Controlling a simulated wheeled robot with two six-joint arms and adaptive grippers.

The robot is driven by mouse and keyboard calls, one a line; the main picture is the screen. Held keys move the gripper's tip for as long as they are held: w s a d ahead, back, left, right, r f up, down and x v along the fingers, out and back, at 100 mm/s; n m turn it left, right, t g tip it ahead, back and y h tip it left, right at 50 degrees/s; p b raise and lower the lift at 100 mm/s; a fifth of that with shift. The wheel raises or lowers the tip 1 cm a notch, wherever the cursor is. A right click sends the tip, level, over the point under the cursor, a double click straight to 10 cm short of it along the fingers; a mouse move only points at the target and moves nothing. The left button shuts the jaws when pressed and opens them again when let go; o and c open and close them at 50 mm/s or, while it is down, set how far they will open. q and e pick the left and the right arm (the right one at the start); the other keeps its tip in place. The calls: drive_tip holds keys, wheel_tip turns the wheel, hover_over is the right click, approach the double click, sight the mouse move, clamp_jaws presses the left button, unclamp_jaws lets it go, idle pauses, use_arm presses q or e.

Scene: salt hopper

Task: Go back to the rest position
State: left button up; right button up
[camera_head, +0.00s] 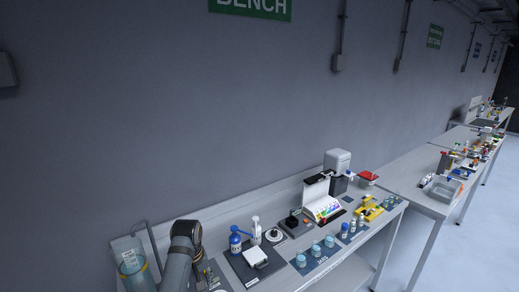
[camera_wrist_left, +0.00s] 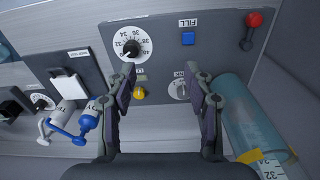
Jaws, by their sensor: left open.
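My left gripper (camera_wrist_left: 163,95) is open and empty in the left wrist view. Its two dark fingers stand apart over a grey control panel (camera_wrist_left: 215,65). The panel has a white numbered dial (camera_wrist_left: 132,44), a blue button (camera_wrist_left: 188,38) under the word FILL, a yellow knob (camera_wrist_left: 139,93), a grey knob (camera_wrist_left: 180,90) and a red-knobbed lever (camera_wrist_left: 254,19). The fingers partly cover the lower panel. In the head view my left arm (camera_head: 182,250) rises at the bottom left, and its gripper is hidden. My right gripper is not in view.
A clear cylinder (camera_head: 131,264) with a yellow band stands left of my arm. A blue bottle (camera_head: 235,241), a white pump bottle (camera_head: 256,231), a scale (camera_head: 255,257) and several beakers stand to its right. A wall rises behind the bench.

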use_arm(q)
drive_tip(key=s+a+f+m+t, duration=0.1)
drive_tip(key=s+a+f, duration=0.2)
drive_tip(key=s, duration=0.3)
drive_tip(key=s+a+f+m+t, duration=0.1)
drive_tip(key=s+a+f+m, duration=0.15)
drive_tip(key=s, duration=0.45)
drive_tip(key=s+r+m+t, duration=0.1)
drive_tip(key=s+r+m, duration=0.15)
drive_tip(key=s, duration=0.95)
wheel_tip(320, 180, down, 36)
drive_tip(key=s+a+g+b, duration=0.1)
drive_tip(key=s+a+b, duration=0.15)
drive_tip(key=b, duration=0.55)
drive_tip(key=s+a+f+g+b, duration=0.1)
drive_tip(key=s+f+b, duration=0.4)
drive_tip(key=s+f, duration=1.2)
wheel_tip(320, 180, down, 3)
drive_tip(key=shift+s+a+f+y, duration=0.15)
drive_tip(key=shift+s+a+y, duration=0.1)
drive_tip(key=shift+s+y, duration=0.15)
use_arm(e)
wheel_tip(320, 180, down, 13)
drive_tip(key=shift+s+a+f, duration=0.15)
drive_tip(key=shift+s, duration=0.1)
